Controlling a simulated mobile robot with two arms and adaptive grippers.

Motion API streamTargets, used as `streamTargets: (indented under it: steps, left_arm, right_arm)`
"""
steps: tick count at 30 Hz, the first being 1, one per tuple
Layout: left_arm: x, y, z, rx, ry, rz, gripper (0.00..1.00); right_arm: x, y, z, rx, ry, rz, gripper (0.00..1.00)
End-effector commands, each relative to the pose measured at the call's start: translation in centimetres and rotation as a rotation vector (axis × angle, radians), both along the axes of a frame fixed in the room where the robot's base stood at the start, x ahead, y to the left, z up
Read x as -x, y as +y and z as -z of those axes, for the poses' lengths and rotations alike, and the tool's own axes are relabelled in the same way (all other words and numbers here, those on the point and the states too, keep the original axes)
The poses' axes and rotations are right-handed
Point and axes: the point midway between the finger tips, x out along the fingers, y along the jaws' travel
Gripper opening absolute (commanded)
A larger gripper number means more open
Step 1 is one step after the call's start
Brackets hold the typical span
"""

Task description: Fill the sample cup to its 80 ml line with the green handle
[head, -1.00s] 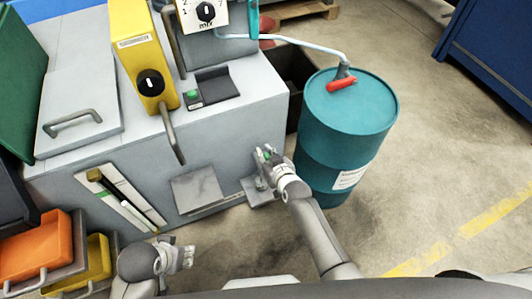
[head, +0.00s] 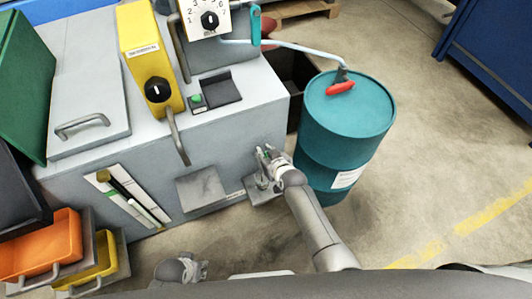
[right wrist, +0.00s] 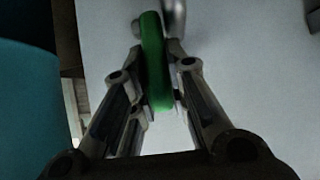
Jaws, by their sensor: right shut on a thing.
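The green handle (right wrist: 155,60) stands between the fingers of my right gripper (right wrist: 160,92) in the right wrist view, and the fingers are shut on it. In the head view my right gripper (head: 268,158) is at the lower right of the grey machine's front, above a small plate (head: 262,192). There the gripper mostly hides the handle. I cannot make out the sample cup or its 80 ml line. My left gripper (head: 200,270) is low in the head view, away from the machine, with its fingers too small to read.
The grey machine (head: 150,165) has a yellow lever box (head: 145,50) on top. A teal drum (head: 340,130) with a red-handled tap stands close right of my right gripper. Orange (head: 40,245) and yellow (head: 95,262) bins sit at lower left. The floor at right is clear.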

Motion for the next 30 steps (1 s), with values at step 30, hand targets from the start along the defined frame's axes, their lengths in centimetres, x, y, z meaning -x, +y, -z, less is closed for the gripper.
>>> streamTargets:
  steps: [30]
  left_arm:
    - [0.19,-0.02,0.45,0.001,0.001,0.001,0.40]
  right_arm:
    - [-0.04,-0.01,-0.02,0.002,0.005,0.000,0.38]
